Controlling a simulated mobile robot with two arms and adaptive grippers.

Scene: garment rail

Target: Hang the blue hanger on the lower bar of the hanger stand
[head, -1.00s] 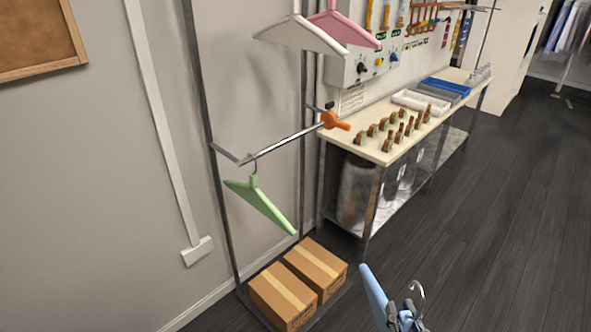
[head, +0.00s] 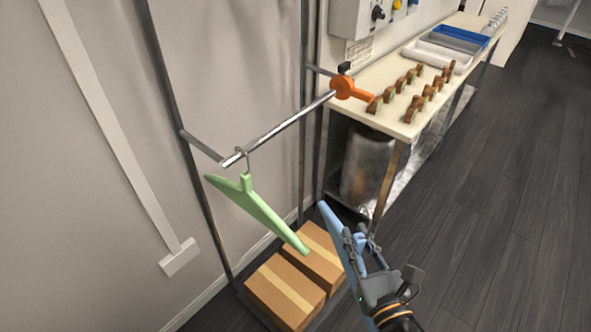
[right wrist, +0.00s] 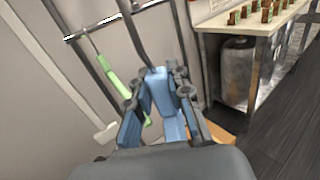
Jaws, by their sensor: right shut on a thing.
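The blue hanger (head: 334,226) is held by my right gripper (head: 360,246), to the right of the stand and above the floor. In the right wrist view the blue hanger (right wrist: 160,92) sits between the fingers of the right gripper (right wrist: 162,100). The lower bar (head: 285,126) of the hanger stand (head: 174,130) is up and left of the gripper, apart from the blue hanger. A green hanger (head: 252,208) hangs near the bar's left end. My left gripper is not in view.
An orange clamp (head: 343,87) is at the bar's far end, beside the workbench (head: 400,128) with brown pieces and trays. Cardboard boxes (head: 285,290) lie at the stand's base. Bar space between the green hanger and the clamp is free. Dark floor (head: 500,230) is open at right.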

